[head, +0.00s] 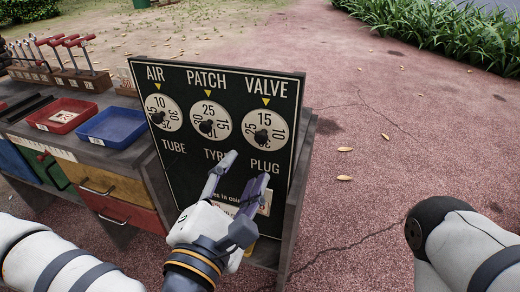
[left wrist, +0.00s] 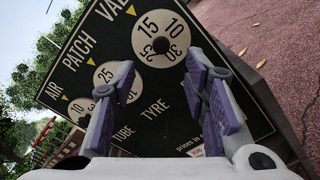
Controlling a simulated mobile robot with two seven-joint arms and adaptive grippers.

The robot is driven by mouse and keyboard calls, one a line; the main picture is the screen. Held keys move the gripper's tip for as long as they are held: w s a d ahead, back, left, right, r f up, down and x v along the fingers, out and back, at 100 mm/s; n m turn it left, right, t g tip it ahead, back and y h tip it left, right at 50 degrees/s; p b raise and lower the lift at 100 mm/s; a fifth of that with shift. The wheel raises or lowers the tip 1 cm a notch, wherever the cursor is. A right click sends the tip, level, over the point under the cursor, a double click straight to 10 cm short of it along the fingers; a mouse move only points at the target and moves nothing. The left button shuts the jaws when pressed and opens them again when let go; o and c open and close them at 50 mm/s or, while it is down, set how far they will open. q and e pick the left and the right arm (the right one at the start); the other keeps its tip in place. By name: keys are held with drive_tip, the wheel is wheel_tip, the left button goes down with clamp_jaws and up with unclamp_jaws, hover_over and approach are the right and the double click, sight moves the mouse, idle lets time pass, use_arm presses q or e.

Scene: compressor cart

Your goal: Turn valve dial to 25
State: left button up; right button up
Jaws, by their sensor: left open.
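The valve dial (head: 264,130) is a white numbered disc with a dark centre knob, at the right end of a black panel (head: 190,165). Its 15 sits under the yellow pointer, with 25 to the left and 10 to the right. In the left wrist view the valve dial (left wrist: 160,35) is straight ahead, beyond the fingertips. My left gripper (head: 245,168) is open and empty, below the valve dial and in front of the TYRE and PLUG lettering. Its fingers are spread in the left wrist view (left wrist: 160,68). My right gripper is out of view.
The air dial (head: 163,112) shows 10 at its pointer and the patch dial (head: 209,120) shows 25. Left of the panel, a workbench holds a red tray (head: 62,116), a blue tray (head: 110,127) and red-handled tools (head: 70,42). Open paving (head: 390,120) lies to the right.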

sight(261, 139)
use_arm(q)
drive_tip(key=x, duration=0.9)
drive_tip(key=shift+w+d, duration=0.2)
drive_tip(key=shift+w, duration=0.15)
drive_tip(key=shift+c, duration=0.2)
clamp_jaws()
